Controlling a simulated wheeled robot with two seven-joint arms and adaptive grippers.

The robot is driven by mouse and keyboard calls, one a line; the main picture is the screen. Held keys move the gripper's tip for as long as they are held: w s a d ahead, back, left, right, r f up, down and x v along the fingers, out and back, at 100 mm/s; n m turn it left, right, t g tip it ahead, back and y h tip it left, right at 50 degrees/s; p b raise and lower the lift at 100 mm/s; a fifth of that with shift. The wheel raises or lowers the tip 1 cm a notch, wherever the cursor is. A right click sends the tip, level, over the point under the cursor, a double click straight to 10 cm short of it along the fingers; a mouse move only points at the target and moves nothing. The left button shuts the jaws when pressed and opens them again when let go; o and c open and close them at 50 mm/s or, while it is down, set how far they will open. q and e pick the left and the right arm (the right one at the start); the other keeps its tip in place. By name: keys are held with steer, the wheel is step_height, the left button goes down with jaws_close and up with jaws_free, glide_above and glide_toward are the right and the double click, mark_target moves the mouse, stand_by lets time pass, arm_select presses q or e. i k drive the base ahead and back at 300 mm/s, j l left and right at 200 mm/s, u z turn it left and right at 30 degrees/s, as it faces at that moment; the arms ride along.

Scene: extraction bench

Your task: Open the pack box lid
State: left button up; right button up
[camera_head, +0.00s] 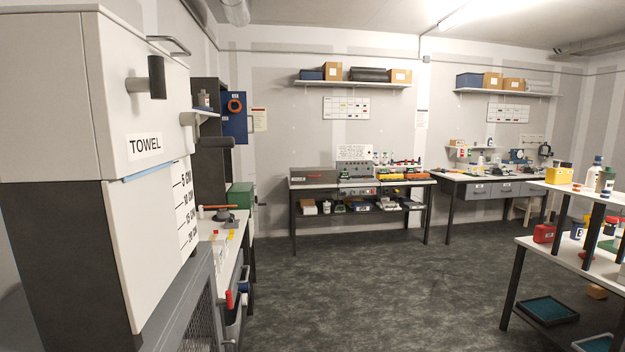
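No box in view is marked as the pack box, and I cannot tell which one it is. A green box (240,196) stands at the far end of the left bench, with its lid side too small to read. A long grey box with a red mark (312,175) lies on the far bench; I cannot tell whether it has a lid. Neither of my grippers is in view.
A large white cabinet labelled TOWEL (145,146) fills the near left, with a dark handle (157,77). The left bench (208,228), far bench (328,184) and right table (562,245) carry small items. The dark floor (370,290) between them is clear.

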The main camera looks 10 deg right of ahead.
mark_target(305, 174)
steer(key=i+l+z, duration=0.25)
steer(key=i+l, duration=0.15)
steer(key=l, duration=0.15)
steer(key=i+l+z, duration=0.15)
steer(key=i+l, duration=0.15)
steer(key=i, duration=0.15)
steer(key=i+l+z, duration=0.1)
steer(key=i+l, duration=0.15)
steer(key=i, duration=0.2)
steer(key=i+l+u, duration=0.1)
steer(key=i+u, duration=0.25)
steer(key=i, duration=0.45)
steer(key=i+u, duration=0.15)
steer(key=i, duration=2.25)
steer(key=i+j+z, duration=0.1)
steer(key=i+z, duration=0.15)
steer(key=i, duration=0.55)
steer(key=i+z, duration=0.3)
steer(key=i+j+z, duration=0.25)
steer(key=i, duration=0.2)
steer(key=l, duration=0.05)
